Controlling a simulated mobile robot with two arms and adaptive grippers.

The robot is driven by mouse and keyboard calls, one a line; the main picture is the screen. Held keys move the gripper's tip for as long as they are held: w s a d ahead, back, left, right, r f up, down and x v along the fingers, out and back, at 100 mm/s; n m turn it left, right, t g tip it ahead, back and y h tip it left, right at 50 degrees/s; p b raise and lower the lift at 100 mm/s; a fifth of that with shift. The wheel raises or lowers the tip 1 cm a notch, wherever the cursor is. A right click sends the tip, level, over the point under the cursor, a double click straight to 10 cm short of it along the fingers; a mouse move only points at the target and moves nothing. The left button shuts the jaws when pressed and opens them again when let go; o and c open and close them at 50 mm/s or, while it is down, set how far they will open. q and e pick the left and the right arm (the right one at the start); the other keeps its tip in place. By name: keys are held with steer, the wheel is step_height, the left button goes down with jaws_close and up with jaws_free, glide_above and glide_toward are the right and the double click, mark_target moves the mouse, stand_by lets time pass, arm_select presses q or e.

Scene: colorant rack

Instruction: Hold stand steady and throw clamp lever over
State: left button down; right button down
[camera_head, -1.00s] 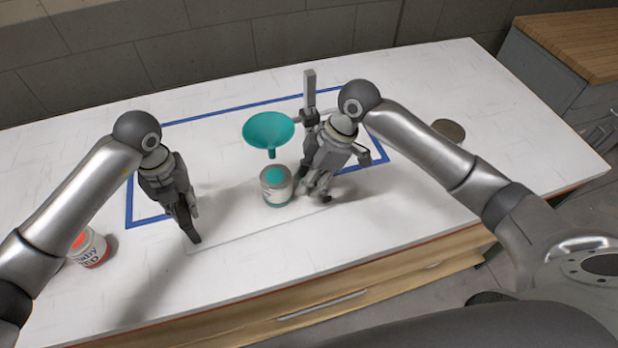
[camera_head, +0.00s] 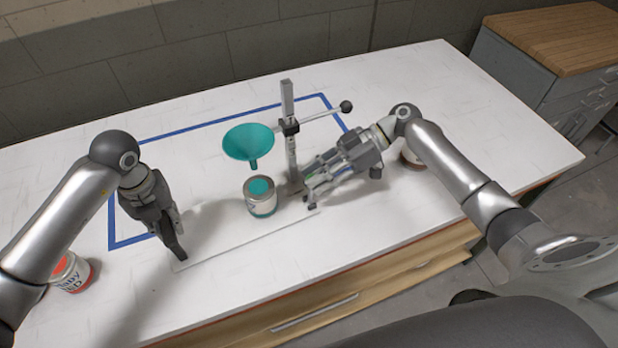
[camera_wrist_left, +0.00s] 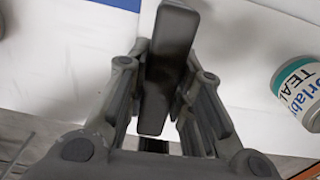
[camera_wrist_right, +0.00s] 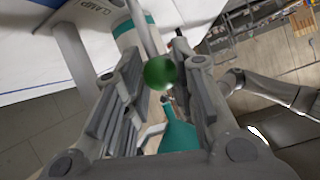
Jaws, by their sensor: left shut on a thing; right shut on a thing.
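The stand has a thin pale base plate (camera_head: 235,228), an upright grey post (camera_head: 288,100) and a teal funnel (camera_head: 248,143) above a teal-topped can (camera_head: 261,198). My left gripper (camera_head: 178,250) is low at the plate's left end. In the left wrist view, its fingers close on a dark grey block (camera_wrist_left: 166,60). My right gripper (camera_head: 307,190) is low beside the post's foot, reaching in from the right. In the right wrist view, a green ball knob (camera_wrist_right: 158,73) sits between its fingers, seemingly the clamp lever's end; the lever itself is mostly hidden. "CLAMP" lettering shows nearby.
A rod with a black ball (camera_head: 346,106) sticks out right from the post's collar, above my right gripper. A red-topped can (camera_head: 70,272) stands at the left; another can (camera_head: 410,160) is partly behind my right arm. Blue tape outlines the work area.

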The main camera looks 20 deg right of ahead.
steer(key=shift+w+d+f+y, duration=0.1)
steer(key=shift+d+f+y, duration=0.15)
steer(key=shift+d+y, duration=0.35)
steer(key=shift+d+f+y, duration=0.2)
steer(key=shift+d+y, duration=0.3)
steer(key=shift+y, duration=0.1)
steer(key=c, duration=1.1)
jaws_free()
steer(key=shift+c, duration=0.2)
steer(key=v, duration=1.2)
